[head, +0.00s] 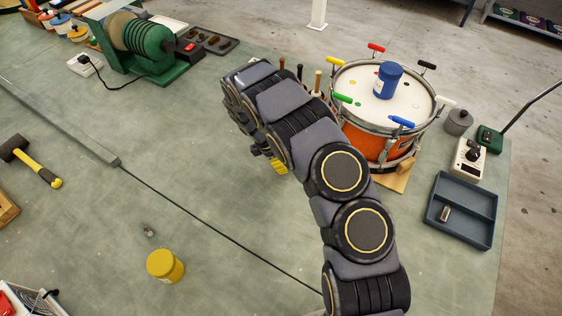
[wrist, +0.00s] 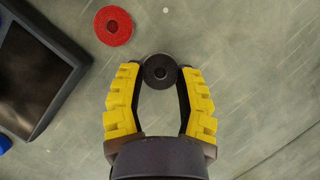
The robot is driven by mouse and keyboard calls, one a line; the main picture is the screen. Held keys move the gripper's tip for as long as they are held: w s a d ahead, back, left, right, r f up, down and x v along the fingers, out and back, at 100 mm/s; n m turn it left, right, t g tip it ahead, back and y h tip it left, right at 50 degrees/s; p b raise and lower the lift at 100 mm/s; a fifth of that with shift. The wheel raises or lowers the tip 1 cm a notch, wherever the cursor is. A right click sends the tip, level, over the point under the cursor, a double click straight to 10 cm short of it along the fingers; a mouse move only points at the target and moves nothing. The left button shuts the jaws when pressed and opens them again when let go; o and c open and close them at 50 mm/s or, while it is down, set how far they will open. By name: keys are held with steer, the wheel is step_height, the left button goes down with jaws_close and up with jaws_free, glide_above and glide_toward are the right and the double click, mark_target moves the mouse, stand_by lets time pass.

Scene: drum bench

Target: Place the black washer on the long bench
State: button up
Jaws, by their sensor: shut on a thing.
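In the head view my arm hides the washer and most of my gripper; only a little of the gripper (head: 277,164) shows beside the arm. The long bench (head: 215,185) is the wide green worktop under the arm. How high the washer is above the bench I cannot tell.
In the wrist view a red disc (wrist: 113,26) lies near the washer, with a dark tray-like thing (wrist: 35,75) to the left. A drum (head: 377,133) with a blue jar (head: 388,80) stands right of my arm.

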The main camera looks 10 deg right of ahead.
steer(key=shift+f, duration=0.3)
steer(key=shift+f, duration=0.1)
steer(key=o, duration=0.7)
steer(key=shift+c, duration=0.2)
